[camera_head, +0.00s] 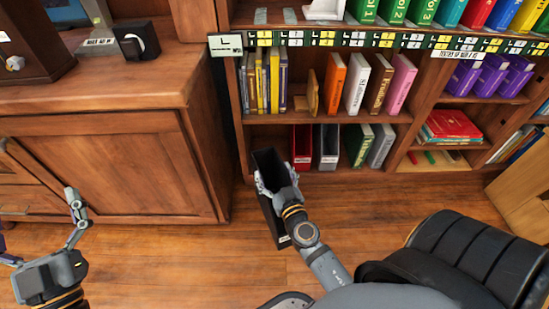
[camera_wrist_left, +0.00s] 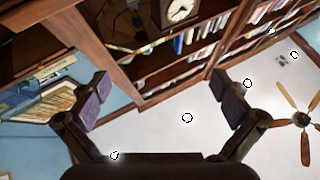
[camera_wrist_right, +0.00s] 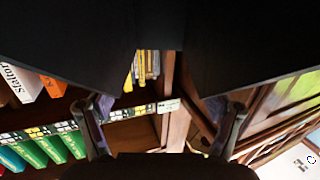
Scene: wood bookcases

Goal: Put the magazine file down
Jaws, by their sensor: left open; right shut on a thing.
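A black magazine file (camera_head: 268,163) stands out in front of the bookcase in the head view, with its open top facing up. My right gripper (camera_head: 273,183) is shut on it near the top. In the right wrist view the dark file (camera_wrist_right: 245,45) fills the upper part, between and beyond the fingers (camera_wrist_right: 160,118). Whether its base touches the floor I cannot tell. My left gripper (camera_head: 75,215) is open and empty at the lower left of the head view. In the left wrist view its fingers (camera_wrist_left: 165,90) are spread wide with nothing between them.
The bookcase's bottom shelf holds a red file (camera_head: 302,147), a dark file (camera_head: 328,147) and green and grey ones to their right. The shelf left of the red file looks bare. A wooden cabinet (camera_head: 120,150) stands left, a black chair (camera_head: 460,260) right. Wood floor (camera_head: 370,205) lies between.

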